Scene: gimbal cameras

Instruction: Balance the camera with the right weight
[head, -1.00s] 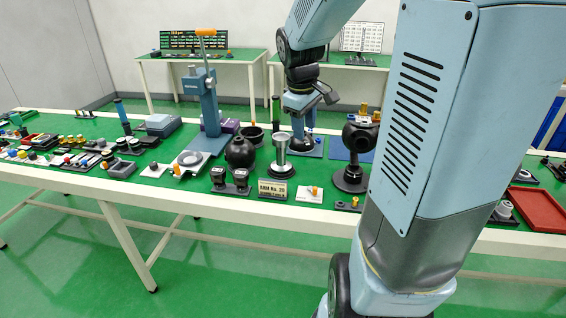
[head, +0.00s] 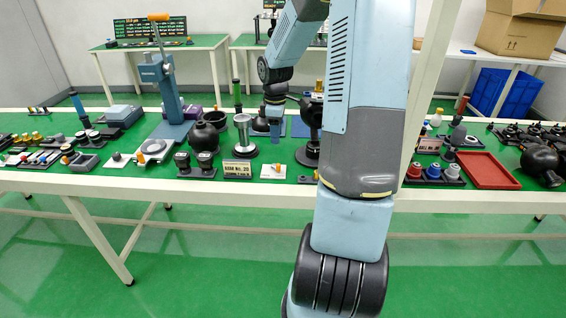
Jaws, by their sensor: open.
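A black round gimbal camera (head: 308,116) stands on a black base at mid-table, partly hidden behind my arm. A small gold weight (head: 320,86) shows above and behind it. A plate reading about "GSM No. 20" (head: 237,170) stands at the table's front, next to a silver column on a black foot (head: 244,138). My gripper (head: 275,112) hangs over the back of the table, left of the gimbal camera and apart from it. It is open, with nothing seen in it; its fingertips are small and hard to make out.
A blue press (head: 167,88) and a black ball (head: 204,136) stand left of my gripper. Small parts crowd the left of the table (head: 190,190). A red tray (head: 486,170) and several coloured-top cylinders lie to the right. Green floor in front is clear.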

